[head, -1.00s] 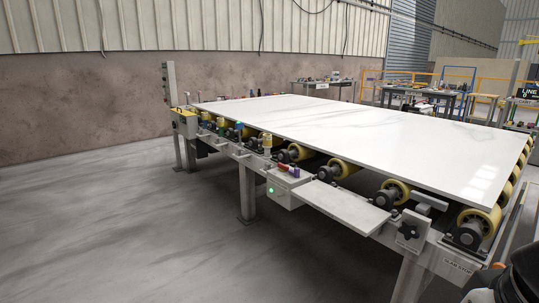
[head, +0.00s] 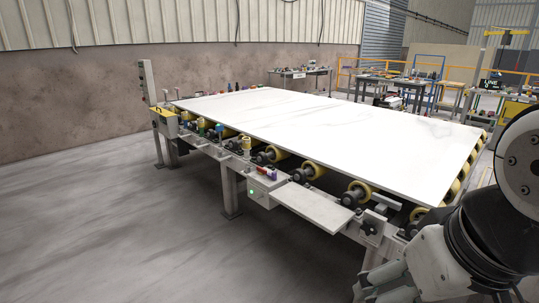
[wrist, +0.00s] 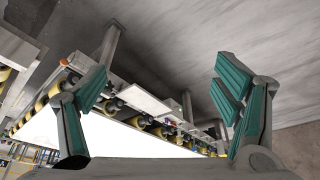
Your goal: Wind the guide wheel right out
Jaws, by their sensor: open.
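A white marble slab (head: 330,127) lies flat on a roller table with yellow rollers (head: 313,171). An upright yellow wheel (head: 246,145) stands at the slab's near edge; I cannot tell whether it is the guide wheel. A dark star-shaped knob (head: 369,228) sits on a plate at the table's near right corner. My gripper (head: 368,288) is low at the right in the head view, in front of the table and apart from it. In the wrist view my gripper (wrist: 162,65) has its green-padded fingers wide apart with nothing between them.
A flat grey shelf (head: 312,204) juts from the near rail, beside a box with a green light (head: 252,192). A control post (head: 149,85) stands at the far left. Benches (head: 300,73) stand behind. The floor (head: 130,245) at the front left is clear.

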